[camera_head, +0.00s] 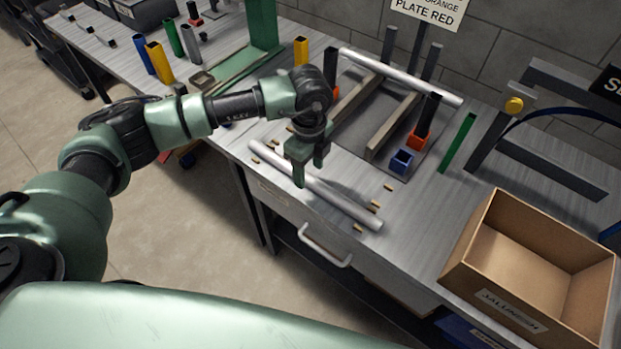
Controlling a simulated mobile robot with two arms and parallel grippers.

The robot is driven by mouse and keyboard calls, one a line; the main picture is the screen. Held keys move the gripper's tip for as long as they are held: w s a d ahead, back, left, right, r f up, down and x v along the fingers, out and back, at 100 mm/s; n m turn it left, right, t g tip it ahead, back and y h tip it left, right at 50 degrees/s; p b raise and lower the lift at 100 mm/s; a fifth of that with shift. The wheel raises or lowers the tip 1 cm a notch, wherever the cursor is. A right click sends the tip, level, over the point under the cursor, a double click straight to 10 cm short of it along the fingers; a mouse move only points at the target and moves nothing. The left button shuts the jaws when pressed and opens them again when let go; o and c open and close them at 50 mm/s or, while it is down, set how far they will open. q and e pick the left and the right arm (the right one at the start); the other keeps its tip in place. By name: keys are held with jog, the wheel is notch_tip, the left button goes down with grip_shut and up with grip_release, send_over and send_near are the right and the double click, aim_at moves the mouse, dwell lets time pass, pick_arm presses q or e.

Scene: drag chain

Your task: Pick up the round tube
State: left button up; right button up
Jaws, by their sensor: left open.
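A long grey round tube (345,203) lies near the front edge of the workbench, slanting from upper left to lower right. My left gripper (308,178) points down directly over the tube, left of its middle, and hides part of it. The gripper is open; I cannot tell whether its fingers touch the tube. A second, lighter round tube (402,77) rests across a rack at the back of the bench. My right gripper is not in view.
Small brass-coloured pieces (375,205) lie around the front tube. An open cardboard box (540,262) is at the right. Upright coloured posts stand farther back. A drawer handle (325,247) sticks out below.

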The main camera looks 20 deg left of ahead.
aim_at(311, 178)
pick_arm(q)
jog(key=shift+w+d+f+p, duration=0.15)
jog(key=shift+f+p, duration=0.15)
jog(key=shift+f, duration=1.55)
grip_shut()
jog(key=shift+r, duration=0.2)
